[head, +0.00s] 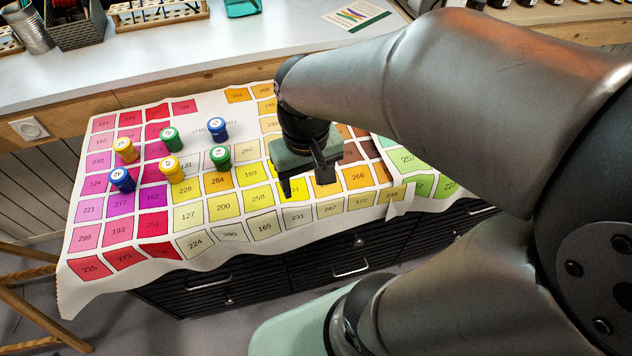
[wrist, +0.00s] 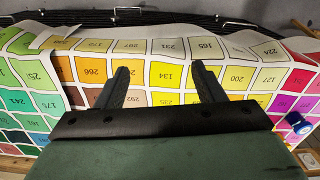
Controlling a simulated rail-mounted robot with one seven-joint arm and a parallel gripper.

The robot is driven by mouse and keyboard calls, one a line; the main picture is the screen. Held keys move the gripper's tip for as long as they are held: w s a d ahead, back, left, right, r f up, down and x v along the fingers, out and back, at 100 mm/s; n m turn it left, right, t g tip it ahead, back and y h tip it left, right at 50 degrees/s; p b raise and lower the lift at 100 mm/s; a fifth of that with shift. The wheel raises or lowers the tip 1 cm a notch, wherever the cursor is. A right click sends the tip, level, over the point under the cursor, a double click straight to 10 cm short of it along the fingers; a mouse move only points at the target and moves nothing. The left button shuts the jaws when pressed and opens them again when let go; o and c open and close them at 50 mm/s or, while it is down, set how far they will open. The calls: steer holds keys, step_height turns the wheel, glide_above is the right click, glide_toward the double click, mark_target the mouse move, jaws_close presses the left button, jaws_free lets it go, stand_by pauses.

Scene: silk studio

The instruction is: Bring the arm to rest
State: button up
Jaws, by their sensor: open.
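My gripper (head: 302,188) is open and empty above the colour-chart cloth (head: 161,226), over its yellow and orange squares, right of the middle. In the wrist view my gripper (wrist: 163,80) shows two dark fingers spread apart with only printed squares between them. My arm reaches in from the right in the head view and covers part of the cloth's right side. I cannot tell the exact height of the fingertips above the cloth.
Several small jars with yellow, green and blue lids, such as a green one (head: 220,157), stand on the cloth left of my gripper. A blue jar (wrist: 299,123) shows at the wrist view's right edge. Dark drawers (head: 208,288) lie below. A rack (head: 160,14) stands behind.

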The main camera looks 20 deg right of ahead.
steer(key=s+d+f, duration=0.1)
steer(key=s+f, duration=0.1)
steer(key=s, duration=0.2)
step_height(320, 180, up, 8)
steer(key=a+p, duration=0.1)
steer(key=p, duration=0.5)
steer(key=shift+f, duration=0.15)
